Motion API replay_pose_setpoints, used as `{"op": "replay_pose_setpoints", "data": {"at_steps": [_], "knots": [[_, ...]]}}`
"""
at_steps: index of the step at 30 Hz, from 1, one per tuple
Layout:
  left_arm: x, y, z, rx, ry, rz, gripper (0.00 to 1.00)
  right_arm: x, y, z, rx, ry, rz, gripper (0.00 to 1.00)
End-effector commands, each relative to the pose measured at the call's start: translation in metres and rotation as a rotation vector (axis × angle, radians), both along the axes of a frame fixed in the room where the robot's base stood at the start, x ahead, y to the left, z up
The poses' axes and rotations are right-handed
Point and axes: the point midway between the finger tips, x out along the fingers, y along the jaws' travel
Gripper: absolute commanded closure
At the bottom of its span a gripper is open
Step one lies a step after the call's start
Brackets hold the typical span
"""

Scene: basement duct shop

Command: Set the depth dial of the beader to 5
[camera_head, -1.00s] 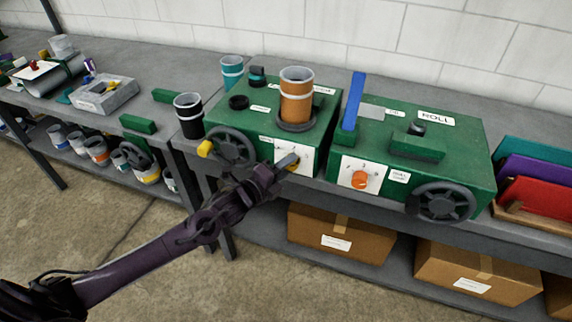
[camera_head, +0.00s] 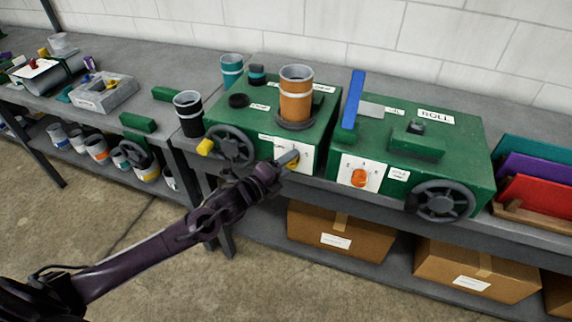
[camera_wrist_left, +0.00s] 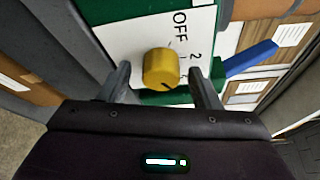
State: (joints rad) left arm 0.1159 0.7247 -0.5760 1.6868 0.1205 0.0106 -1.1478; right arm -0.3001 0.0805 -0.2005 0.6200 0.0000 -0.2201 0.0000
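The beader is the green machine (camera_head: 236,118) at the middle of the bench in the head view, with an orange duct piece (camera_head: 296,92) upright on top. Its yellow depth dial (camera_wrist_left: 162,68) sits on a white plate (camera_wrist_left: 128,40) with "OFF" and a "2" legible in the left wrist view; other marks are hidden or too small. A dark mark shows on the dial's near edge. My left gripper (camera_wrist_left: 164,84) is open, one finger on each side of the dial, with visible gaps. In the head view, the left gripper (camera_head: 286,160) largely covers the dial. My right gripper is not in view.
A second green machine labelled "ROLL" (camera_head: 470,155) stands close on the right, with an orange dial (camera_head: 359,178) and a dark handwheel (camera_head: 440,202). The beader's handwheel (camera_head: 232,146) is just left of my gripper. Cardboard boxes (camera_head: 345,243) sit on the shelf below.

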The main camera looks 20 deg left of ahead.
Motion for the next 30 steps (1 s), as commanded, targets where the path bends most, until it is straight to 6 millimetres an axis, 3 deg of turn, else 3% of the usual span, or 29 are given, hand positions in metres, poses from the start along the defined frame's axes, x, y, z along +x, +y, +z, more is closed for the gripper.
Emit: {"op": "replay_pose_setpoints", "data": {"at_steps": [8,21,30], "knots": [[-0.008,0.004,-0.001,0.001,0.000,0.001,0.43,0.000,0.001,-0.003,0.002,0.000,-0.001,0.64],[-0.065,0.030,0.005,0.002,0.002,-0.001,0.43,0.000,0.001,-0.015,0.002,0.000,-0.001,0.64],[-0.071,0.032,0.007,0.000,-0.001,0.000,0.43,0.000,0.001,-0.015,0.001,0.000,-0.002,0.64]]}}
